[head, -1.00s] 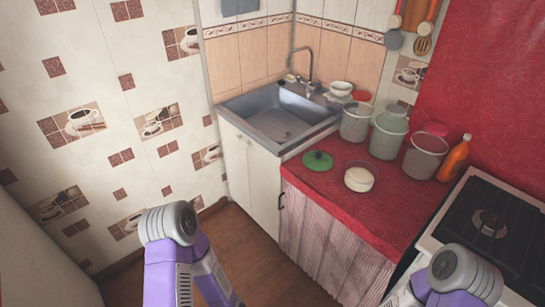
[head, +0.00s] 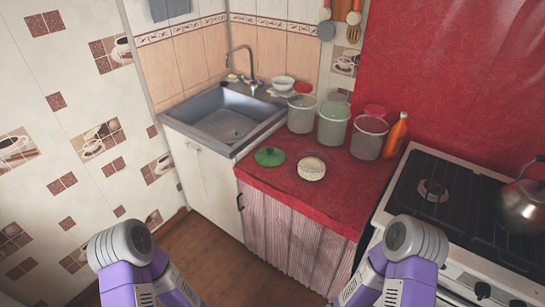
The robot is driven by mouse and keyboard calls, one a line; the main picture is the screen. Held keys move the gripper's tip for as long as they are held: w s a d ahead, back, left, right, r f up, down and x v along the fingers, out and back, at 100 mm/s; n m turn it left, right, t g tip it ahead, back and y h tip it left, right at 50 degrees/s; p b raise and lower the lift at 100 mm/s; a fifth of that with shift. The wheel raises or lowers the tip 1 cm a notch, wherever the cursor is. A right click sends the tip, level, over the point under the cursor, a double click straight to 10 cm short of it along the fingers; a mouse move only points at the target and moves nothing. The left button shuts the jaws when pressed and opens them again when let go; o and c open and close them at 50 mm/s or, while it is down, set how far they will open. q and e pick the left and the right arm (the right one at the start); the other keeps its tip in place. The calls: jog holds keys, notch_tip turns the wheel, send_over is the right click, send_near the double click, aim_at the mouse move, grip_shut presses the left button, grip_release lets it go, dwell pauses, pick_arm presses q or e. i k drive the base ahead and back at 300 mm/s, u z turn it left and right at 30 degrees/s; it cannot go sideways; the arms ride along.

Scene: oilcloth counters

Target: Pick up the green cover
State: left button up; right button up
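The green cover (head: 269,157) is a round lid with a small knob. It lies on the red oilcloth counter (head: 328,205), near the edge by the sink. A white round pot (head: 311,168) stands just to the right of it, apart from it. My two purple arms show at the bottom of the head view, one at left and one at right, both short of the counter. Neither gripper shows in the view.
A metal sink (head: 225,118) adjoins the counter at left. Several tall canisters, one of them pale green (head: 333,122), stand behind the pot, with an orange bottle (head: 395,135) beside them. A stove (head: 455,205) with a kettle (head: 521,206) is at right. Wooden floor (head: 215,255) lies in front.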

aim_at(267, 156)
jog(key=z, duration=0.05)
jog(key=k, duration=0.45)
jog(key=u, duration=0.65)
jog(key=i, duration=1.45)
jog(key=z, duration=0.15)
